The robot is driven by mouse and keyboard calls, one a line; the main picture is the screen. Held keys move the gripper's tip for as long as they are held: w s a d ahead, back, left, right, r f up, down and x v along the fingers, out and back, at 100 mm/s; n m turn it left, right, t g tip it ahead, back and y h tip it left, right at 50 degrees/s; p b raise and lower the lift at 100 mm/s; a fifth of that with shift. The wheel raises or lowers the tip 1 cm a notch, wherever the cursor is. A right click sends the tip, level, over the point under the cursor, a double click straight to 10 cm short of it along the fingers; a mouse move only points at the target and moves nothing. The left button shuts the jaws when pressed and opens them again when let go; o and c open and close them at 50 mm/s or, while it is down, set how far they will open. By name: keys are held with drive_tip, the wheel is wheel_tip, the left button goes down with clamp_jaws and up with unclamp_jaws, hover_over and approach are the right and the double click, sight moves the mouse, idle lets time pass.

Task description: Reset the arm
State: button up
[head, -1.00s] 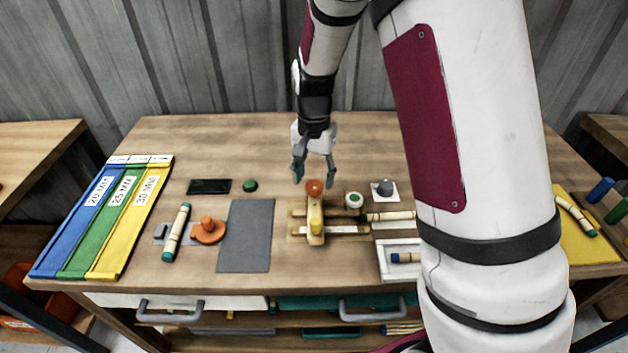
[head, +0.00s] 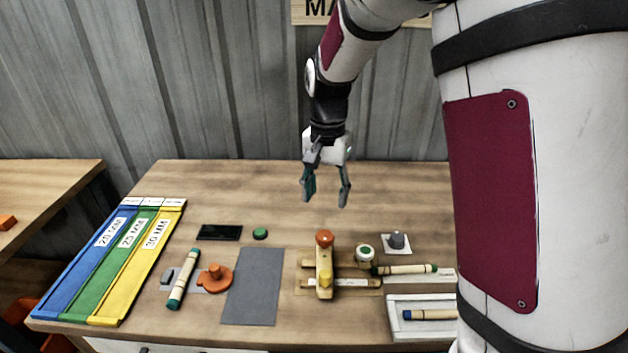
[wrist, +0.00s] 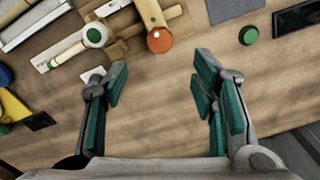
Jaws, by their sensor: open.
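My gripper (head: 326,188) hangs above the back of the workbench, fingers pointing down. It is open and empty, with a clear gap between its teal-padded fingers. In the wrist view my gripper (wrist: 162,100) has bare wooden tabletop between its fingertips. The wooden bending jig (head: 324,268), with an orange knob and a yellow part, stands on the bench in front of and below the gripper, apart from it. The jig's orange knob also shows in the wrist view (wrist: 159,39). My upper arm covers the right part of the bench in the head view.
Blue, green and yellow marked lanes (head: 128,275) lie at the left. A cream stick with green ends (head: 183,279), an orange piece (head: 215,278), a grey mat (head: 253,286), a black slab (head: 219,232) and a green button (head: 260,233) lie left of the jig. A white tray (head: 395,330) is at right.

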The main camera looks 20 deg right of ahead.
drive_tip(key=s+r+n+t, duration=0.2)
drive_tip(key=s+r+n, duration=0.2)
drive_tip(key=s+r, duration=0.75)
drive_tip(key=s+n+t, duration=0.3)
drive_tip(key=s+n, duration=0.1)
drive_tip(key=s, duration=1)
drive_tip(key=shift+s+d+r, duration=0.2)
drive_tip(key=shift+d, duration=0.05)
